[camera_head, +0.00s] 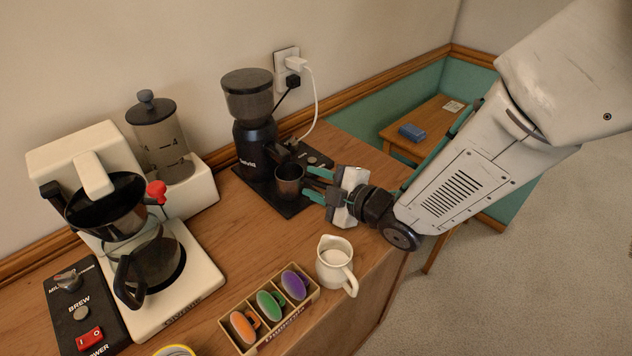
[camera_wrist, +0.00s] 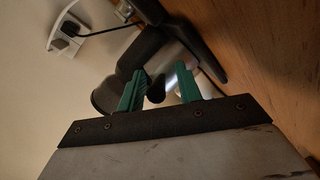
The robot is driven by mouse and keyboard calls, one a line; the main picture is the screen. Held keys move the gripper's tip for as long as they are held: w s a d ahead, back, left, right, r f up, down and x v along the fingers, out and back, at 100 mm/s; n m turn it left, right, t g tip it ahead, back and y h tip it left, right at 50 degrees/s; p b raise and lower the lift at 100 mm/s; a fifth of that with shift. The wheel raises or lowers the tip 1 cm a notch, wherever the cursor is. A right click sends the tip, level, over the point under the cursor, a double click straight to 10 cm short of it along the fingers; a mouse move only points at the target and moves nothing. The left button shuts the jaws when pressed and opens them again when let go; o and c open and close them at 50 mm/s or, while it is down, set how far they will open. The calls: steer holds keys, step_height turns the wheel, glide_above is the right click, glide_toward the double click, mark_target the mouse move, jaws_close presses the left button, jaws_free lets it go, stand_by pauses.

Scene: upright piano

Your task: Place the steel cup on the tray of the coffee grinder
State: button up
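The steel cup (camera_head: 289,182) is a dark, shiny cup. It stands upright on the black tray (camera_head: 290,209) of the coffee grinder (camera_head: 254,138), below the grinder's spout. My gripper (camera_head: 311,183) is at the cup's right side, with its two green fingers spread and their tips close to the cup. Whether they touch it I cannot tell. In the wrist view the fingers (camera_wrist: 160,88) are apart, with dark grinder parts and a grey surface beyond them. I cannot clearly make out the cup there.
A cream jug (camera_head: 336,262) stands near the counter's front edge, below my gripper. A box of coloured pods (camera_head: 267,312) is left of it. A coffee maker (camera_head: 150,260) and a grey-lidded container (camera_head: 158,140) stand on the left. A plugged outlet (camera_head: 288,65) is behind the grinder.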

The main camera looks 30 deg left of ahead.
steer(key=shift+r, duration=0.15)
steer(key=v, duration=1.2)
